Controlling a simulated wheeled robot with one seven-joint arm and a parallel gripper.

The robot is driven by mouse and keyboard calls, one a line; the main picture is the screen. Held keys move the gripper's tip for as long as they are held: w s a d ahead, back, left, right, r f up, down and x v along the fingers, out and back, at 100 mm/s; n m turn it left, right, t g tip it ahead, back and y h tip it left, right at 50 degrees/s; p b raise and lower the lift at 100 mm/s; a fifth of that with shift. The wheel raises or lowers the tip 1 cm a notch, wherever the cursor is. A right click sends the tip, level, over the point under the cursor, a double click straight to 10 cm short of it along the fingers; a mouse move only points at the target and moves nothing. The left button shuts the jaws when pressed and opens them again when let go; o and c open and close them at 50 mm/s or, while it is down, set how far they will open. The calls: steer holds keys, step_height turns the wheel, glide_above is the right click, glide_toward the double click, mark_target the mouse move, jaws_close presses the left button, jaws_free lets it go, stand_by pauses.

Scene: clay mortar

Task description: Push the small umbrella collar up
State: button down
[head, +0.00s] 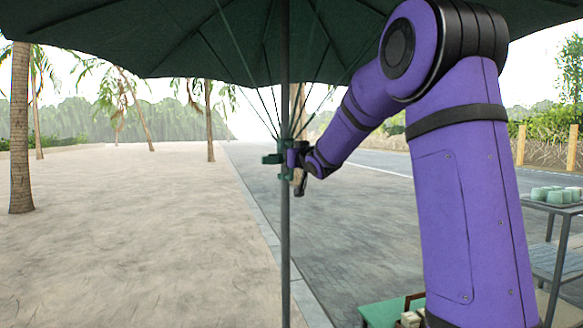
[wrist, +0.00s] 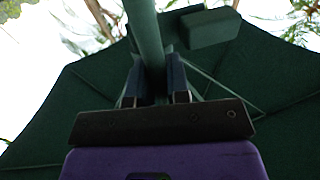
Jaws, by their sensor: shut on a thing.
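The umbrella's green collar (head: 272,159) sits around the grey pole (head: 285,240), below the dark green canopy (head: 230,45). Thin struts fan up from the collar area to the canopy, which is spread open. My gripper (head: 296,158) is at the collar from the right side, level with it, and is shut on it. In the wrist view, the two dark fingers of my gripper (wrist: 157,82) stand either side of the pole (wrist: 145,30); the exact contact is hidden. A green block (wrist: 208,28) shows to the right of the pole there.
My purple arm covers the right of the head view. A table with pale green cups (head: 555,194) stands at far right. A green-edged box (head: 385,312) holding small items is low at bottom right. Palm trees (head: 20,130) stand at left. Sand and paving around the pole look clear.

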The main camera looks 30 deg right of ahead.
steer(key=shift+f, duration=0.1)
steer(key=c, duration=1.1)
jaws_free()
steer(key=s, duration=1)
steer(key=shift+s+a, duration=0.4)
steer(key=shift+a, duration=0.05)
steer(key=s+a+f+g, duration=0.4)
steer(key=s+a, duration=0.1)
steer(key=s, duration=0.6)
steer(key=s+a+f+g+y, duration=0.1)
steer(key=s+a+f+g, duration=0.3)
steer(key=s, duration=0.7)
steer(key=s+a+f+n+g, duration=0.1)
steer(key=s+a+f+g, duration=0.3)
steer(key=s+a, duration=0.4)
steer(key=s+f, duration=0.1)
steer(key=s, duration=0.3)
steer(key=shift+a+g+y, duration=0.25)
steer(key=shift+g+y, duration=0.05)
steer(key=shift+g, duration=0.1)
